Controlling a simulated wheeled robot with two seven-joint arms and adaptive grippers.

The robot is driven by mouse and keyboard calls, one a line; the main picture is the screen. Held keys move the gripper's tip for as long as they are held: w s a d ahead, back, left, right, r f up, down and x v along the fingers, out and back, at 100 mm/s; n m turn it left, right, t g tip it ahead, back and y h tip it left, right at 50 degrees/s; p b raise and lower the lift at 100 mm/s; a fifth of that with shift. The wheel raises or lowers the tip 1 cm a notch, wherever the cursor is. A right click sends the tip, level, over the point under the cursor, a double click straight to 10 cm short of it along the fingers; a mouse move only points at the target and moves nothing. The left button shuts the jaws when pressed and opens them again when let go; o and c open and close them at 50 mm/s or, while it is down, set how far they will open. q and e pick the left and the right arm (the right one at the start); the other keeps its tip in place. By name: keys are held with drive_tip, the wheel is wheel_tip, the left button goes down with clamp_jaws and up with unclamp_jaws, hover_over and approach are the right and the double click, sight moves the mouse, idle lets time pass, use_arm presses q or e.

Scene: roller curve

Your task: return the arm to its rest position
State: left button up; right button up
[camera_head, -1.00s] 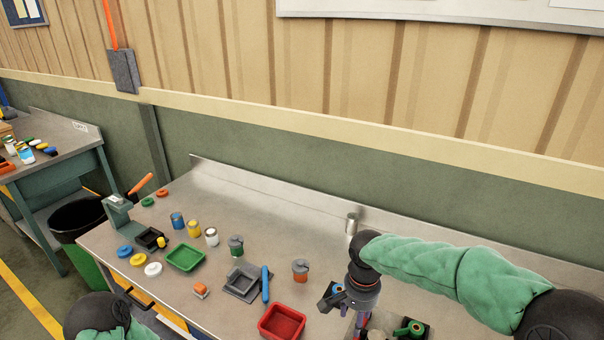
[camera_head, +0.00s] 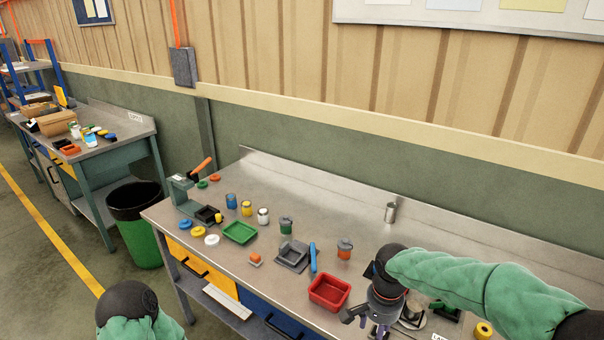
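My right arm (camera_head: 480,287) in its green sleeve reaches in from the right over the workbench (camera_head: 330,203). My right gripper (camera_head: 368,322) points down at the bench's front right, just right of the red tray (camera_head: 329,291). Its fingers are small and partly cut off by the lower edge, so I cannot tell whether they are open or shut. My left arm (camera_head: 140,318) shows only as a dark joint and green sleeve at the bottom left, in front of the bench. My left gripper is out of view.
The bench holds a green tray (camera_head: 240,233), a grey tray (camera_head: 292,255), a blue cylinder (camera_head: 313,257), several jars and lids, a press (camera_head: 187,194) and a metal cup (camera_head: 391,212). A green bin (camera_head: 139,242) stands left of it. The bench's back middle is clear.

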drive_tip(key=s+a+f+n+y, duration=0.2)
drive_tip(key=a+f, duration=0.1)
drive_tip(key=f, duration=0.7)
drive_tip(key=s+a+f+n+y, duration=0.1)
drive_tip(key=s+a+f, duration=0.2)
drive_tip(key=f, duration=0.7)
use_arm(q)
drive_tip(key=shift+w+d+f+b, duration=0.15)
drive_tip(key=shift+w+f+b, duration=0.05)
drive_tip(key=shift+f+b, duration=0.35)
drive_tip(key=shift+w+d+f+b, duration=0.1)
drive_tip(key=shift+w+f+b, duration=0.05)
drive_tip(key=shift+f+b, duration=0.3)
use_arm(e)
drive_tip(key=s+a+f+n, duration=0.1)
drive_tip(key=s+f+n, duration=0.1)
drive_tip(key=s+f, duration=0.9)
drive_tip(key=shift+s+a+f+y, duration=0.2)
drive_tip(key=shift+f+y, duration=0.2)
drive_tip(key=shift+f, duration=0.85)
